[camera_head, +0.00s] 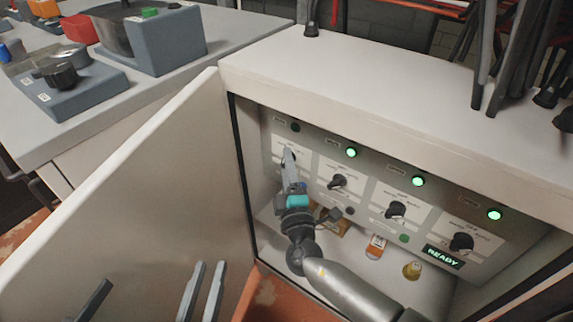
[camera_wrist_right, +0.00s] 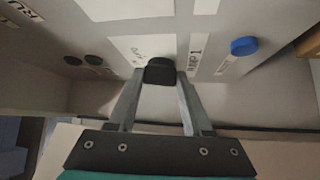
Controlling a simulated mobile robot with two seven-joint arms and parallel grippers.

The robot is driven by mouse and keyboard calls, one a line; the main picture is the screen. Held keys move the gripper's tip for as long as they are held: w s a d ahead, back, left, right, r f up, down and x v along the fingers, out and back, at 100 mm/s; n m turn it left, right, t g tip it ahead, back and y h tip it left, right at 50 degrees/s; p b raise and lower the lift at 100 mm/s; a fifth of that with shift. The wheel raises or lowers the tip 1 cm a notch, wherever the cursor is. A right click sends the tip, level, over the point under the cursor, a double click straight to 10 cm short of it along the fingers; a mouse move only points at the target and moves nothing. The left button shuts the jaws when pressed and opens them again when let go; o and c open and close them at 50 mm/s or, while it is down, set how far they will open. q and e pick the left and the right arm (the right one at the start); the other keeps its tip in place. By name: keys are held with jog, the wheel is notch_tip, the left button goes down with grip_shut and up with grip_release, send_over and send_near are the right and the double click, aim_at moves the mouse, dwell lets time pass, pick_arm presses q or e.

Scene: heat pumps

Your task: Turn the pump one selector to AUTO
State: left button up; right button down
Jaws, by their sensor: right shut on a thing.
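The pump one selector (camera_wrist_right: 160,70) is a black knob on the grey panel, beside a "PUMP 1" label in the right wrist view. My right gripper (camera_wrist_right: 160,84) has its two fingers on either side of the knob, shut on it. In the head view my right gripper (camera_head: 289,160) reaches the leftmost selector position and hides the knob. The knob's pointer direction cannot be read. My left gripper (camera_head: 203,290) shows at the bottom left, its two grey fingers apart and empty, in front of the cabinet door.
The open cabinet door (camera_head: 130,190) stands at left. Other selectors (camera_head: 339,182) (camera_head: 396,210) (camera_head: 461,243) sit to the right. The leftmost lamp (camera_head: 295,127) is dark; the other lamps (camera_head: 351,152) glow green. A READY display (camera_head: 443,257) is lit. Small items (camera_head: 376,246) stand below.

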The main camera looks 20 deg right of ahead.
jog(key=shift+w+a+f+m+t+h, duration=0.15)
jog(key=shift+m+t+h, duration=0.7)
jog(key=shift+m, duration=0.65)
jog(key=shift+s+d+f+m+t+h, duration=0.15)
jog(key=shift+m+t+h, duration=0.65)
jog(key=shift+m, duration=0.7)
jog(key=shift+w+a+m+h, duration=0.1)
jog(key=shift+m+h, duration=0.35)
jog(key=shift+m, duration=0.25)
jog(key=shift+c, duration=1.6)
grip_release()
jog(key=v, duration=1.5)
jog(key=shift+f, duration=0.1)
